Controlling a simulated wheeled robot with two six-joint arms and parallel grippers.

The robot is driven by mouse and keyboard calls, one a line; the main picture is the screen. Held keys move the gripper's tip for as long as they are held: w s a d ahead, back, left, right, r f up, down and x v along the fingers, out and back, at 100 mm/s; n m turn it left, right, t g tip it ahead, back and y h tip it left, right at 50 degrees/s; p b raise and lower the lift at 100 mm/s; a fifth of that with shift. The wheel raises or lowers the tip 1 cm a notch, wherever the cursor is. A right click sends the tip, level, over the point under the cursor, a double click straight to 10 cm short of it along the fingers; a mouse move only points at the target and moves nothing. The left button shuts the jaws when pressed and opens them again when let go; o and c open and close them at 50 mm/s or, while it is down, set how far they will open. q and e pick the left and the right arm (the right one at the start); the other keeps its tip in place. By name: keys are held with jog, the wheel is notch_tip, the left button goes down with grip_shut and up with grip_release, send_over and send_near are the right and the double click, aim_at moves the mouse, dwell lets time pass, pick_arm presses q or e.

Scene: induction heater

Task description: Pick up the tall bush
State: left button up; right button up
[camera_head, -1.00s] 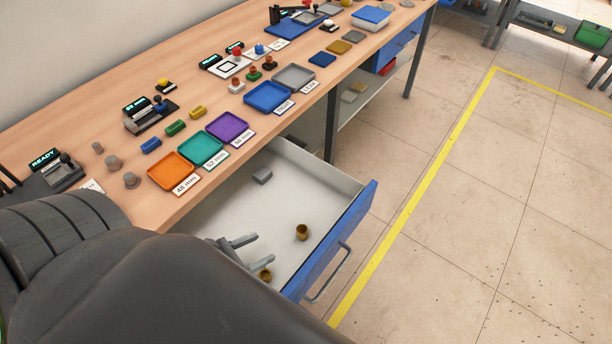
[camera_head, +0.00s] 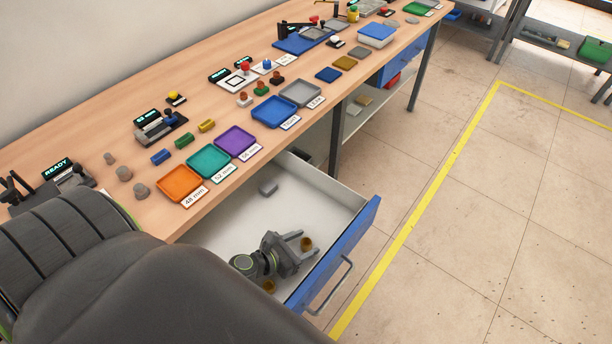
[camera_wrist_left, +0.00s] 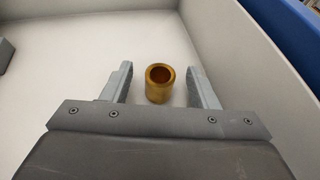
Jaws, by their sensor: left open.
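A brass bush (camera_head: 306,244) stands upright in the open drawer (camera_head: 225,233). It also shows in the left wrist view (camera_wrist_left: 159,88), with its hollow top facing up. My left gripper (camera_head: 308,243) is low in the drawer, open, with one finger on each side of this bush; a gap shows between the bush and each finger. A second brass bush (camera_head: 268,286) is partly hidden by my left gripper and arm. I cannot compare the heights of the two bushes well. My right gripper is not in view.
The drawer's blue front (camera_head: 340,255) and side walls surround the gripper. A small grey block (camera_head: 268,188) lies further back in the drawer. The workbench (camera_head: 95,140) above holds coloured trays, such as an orange one (camera_head: 180,183), and several small parts.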

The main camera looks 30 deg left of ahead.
aim_at(309, 241)
pick_arm(q)
jog(key=x, duration=0.3)
jog(key=shift+w+f, duration=0.15)
jog(key=shift+f, duration=0.05)
jog(key=c, duration=1.1)
